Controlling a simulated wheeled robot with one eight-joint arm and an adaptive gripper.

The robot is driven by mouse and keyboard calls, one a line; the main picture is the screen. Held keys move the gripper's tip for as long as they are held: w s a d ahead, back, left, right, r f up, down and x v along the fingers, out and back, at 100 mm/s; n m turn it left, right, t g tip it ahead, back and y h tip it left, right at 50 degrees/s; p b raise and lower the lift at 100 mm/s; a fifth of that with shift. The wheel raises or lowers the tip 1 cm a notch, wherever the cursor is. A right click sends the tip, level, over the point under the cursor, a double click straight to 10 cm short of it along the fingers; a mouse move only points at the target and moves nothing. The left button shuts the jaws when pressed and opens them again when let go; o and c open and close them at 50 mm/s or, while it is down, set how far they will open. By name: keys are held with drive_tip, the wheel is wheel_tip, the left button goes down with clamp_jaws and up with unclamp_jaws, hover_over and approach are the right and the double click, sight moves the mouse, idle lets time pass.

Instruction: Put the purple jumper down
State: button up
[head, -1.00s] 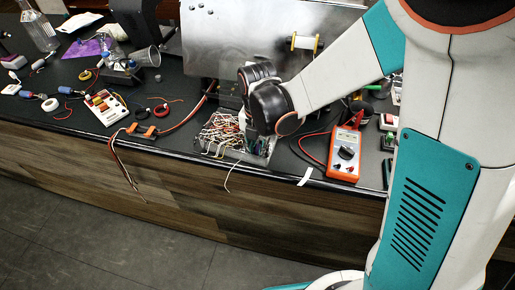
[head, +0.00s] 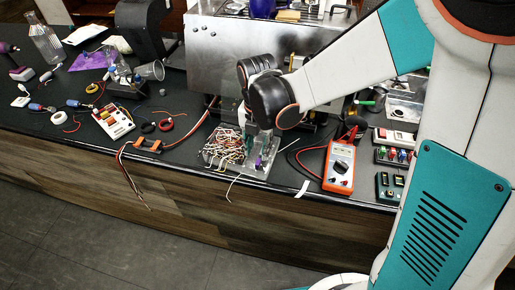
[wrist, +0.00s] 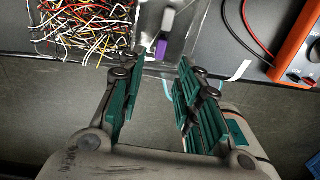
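The purple jumper (wrist: 162,48) is a small purple piece in the clear compartment of a parts tray (wrist: 178,62), beside a heap of coloured wires. A small purple spot, likely the same jumper (head: 258,162), shows in the head view at the tray's right part. My gripper (wrist: 158,72) is open in the wrist view, with its green-padded fingers apart and nothing between them. The jumper lies beyond the fingertips and looks apart from them. In the head view my gripper (head: 249,138) is over the tray, its fingers partly hidden by the wrist.
An orange multimeter (head: 339,166) with red and black leads stands right of the tray. A metal brewer housing (head: 255,55) is behind. An orange connector (head: 147,145) with loose wires lies left. The counter's front edge runs just before the tray.

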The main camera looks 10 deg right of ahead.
drive_tip(key=shift+r+p, duration=1)
drive_tip(key=shift+r, duration=1)
